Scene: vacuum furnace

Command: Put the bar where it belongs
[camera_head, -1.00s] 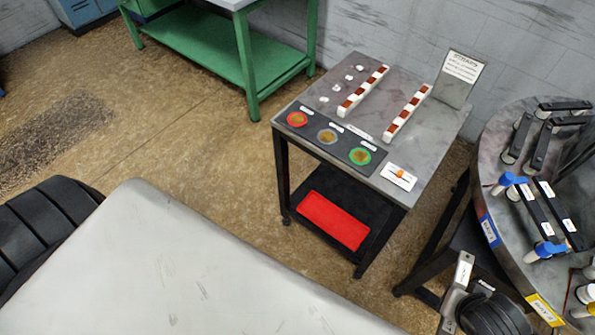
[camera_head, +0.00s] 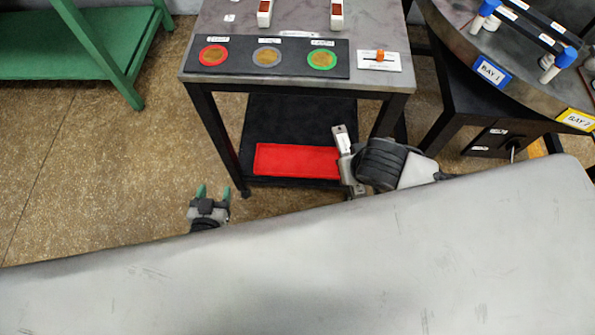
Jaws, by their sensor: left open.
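The bar (camera_head: 344,143) is a grey metal strip with a white label. It stands out from the end of my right gripper (camera_head: 350,166), roughly upright in the picture, in front of the cart's lower shelf. The gripper looks shut on it, though its fingers are mostly hidden. My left gripper (camera_head: 213,191), with green fingertips, is open and empty, low in front of the cart's left leg. The cart (camera_head: 385,30) has a grey top with a black strip (camera_head: 338,66) bearing red, grey and green ringed circles.
A red mat (camera_head: 297,160) lies on the cart's lower shelf. A small white plate with an orange slider (camera_head: 379,57) is on the cart's top. A round table (camera_head: 450,30) with bay labels stands right. A green bench (camera_head: 75,45) stands left. Floor lies between.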

